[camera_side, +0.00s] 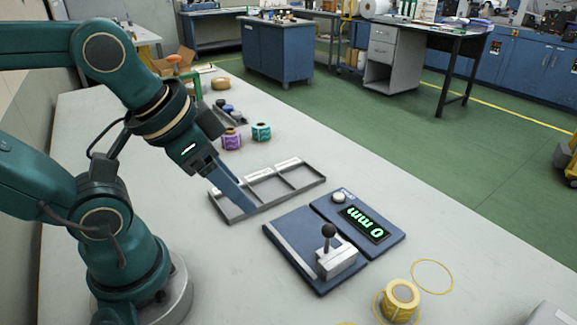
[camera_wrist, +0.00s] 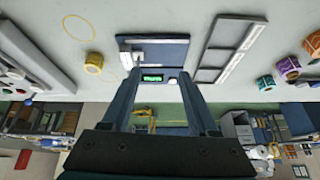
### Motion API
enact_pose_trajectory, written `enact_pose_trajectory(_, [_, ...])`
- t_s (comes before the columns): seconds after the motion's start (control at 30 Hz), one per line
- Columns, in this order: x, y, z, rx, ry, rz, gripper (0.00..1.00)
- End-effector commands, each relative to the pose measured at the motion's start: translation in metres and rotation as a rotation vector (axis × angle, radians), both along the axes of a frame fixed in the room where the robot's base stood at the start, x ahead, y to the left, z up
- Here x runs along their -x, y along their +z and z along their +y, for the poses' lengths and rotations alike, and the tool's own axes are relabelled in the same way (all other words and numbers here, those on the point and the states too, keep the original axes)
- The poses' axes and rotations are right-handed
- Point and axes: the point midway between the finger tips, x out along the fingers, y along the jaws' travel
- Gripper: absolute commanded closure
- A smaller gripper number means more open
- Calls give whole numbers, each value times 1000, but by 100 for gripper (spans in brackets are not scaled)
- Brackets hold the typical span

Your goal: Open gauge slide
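The gauge is a blue plate (camera_side: 290,262) with a pale slide block (camera_side: 337,262) topped by a black ball knob (camera_side: 328,231). The block sits at the near right end of the plate. Beside it, a blue panel has a green display (camera_side: 365,222) reading 0 mm, inverted in the side view. In the wrist view the slide block (camera_wrist: 127,52) and display (camera_wrist: 152,78) show ahead of the fingers. My gripper (camera_side: 243,208) is over the grey tray, left of the gauge and apart from it. Its two fingers stand apart and empty in the wrist view (camera_wrist: 160,72).
The grey divided tray (camera_side: 225,209) lies beside the gauge. A yellow roll (camera_side: 400,297) stands near the right front. Purple (camera_side: 231,139) and teal (camera_side: 261,132) rolls stand behind the tray. The tabletop right of the panel is clear.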

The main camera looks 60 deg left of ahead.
Motion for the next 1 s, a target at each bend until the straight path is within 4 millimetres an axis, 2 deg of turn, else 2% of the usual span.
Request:
enact_pose_trajectory(0.2, [-28,28,-4,-80,-184,54,40])
enact_pose_trajectory(0.33, [-50,36,-11,-119,-304,116,40])
enact_pose_trajectory(0.47, [-75,34,-19,-149,-425,190,40])
enact_pose_trajectory(0.57, [-94,27,-27,-166,-511,248,40])
enact_pose_trajectory(0.73, [-121,3,-42,-178,-622,346,40])
enact_pose_trajectory(0.9, [-134,-23,-52,-175,-667,420,40])
enact_pose_trajectory(1.0, [-134,-35,-55,-171,-678,454,40])
